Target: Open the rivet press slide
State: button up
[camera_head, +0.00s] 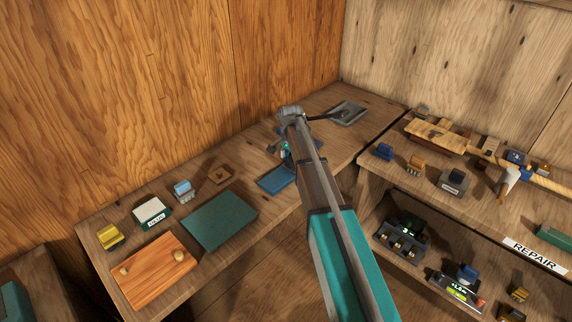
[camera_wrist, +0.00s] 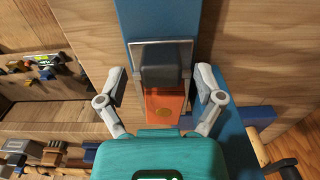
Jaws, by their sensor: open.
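The rivet press shows in the wrist view as a blue upright (camera_wrist: 160,18) with a dark grey block (camera_wrist: 160,62) in a pale metal frame on it. My gripper (camera_wrist: 161,76) is open, with one finger on each side of the grey block and the orange part. I see gaps beside both fingers, and nothing is held. In the head view, a blue plate (camera_head: 277,180), apparently the press base, shows left of my arm. My arm hides most of the press there.
A green mat (camera_head: 220,221), a wooden board (camera_head: 155,270) with knobs and several small boxes lie on the left bench. A grey tray (camera_head: 347,113) stands at the far bench end. Shelves with tackle and a REPAIR label (camera_head: 534,254) are at right.

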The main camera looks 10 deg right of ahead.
jog(key=shift+f, duration=0.3)
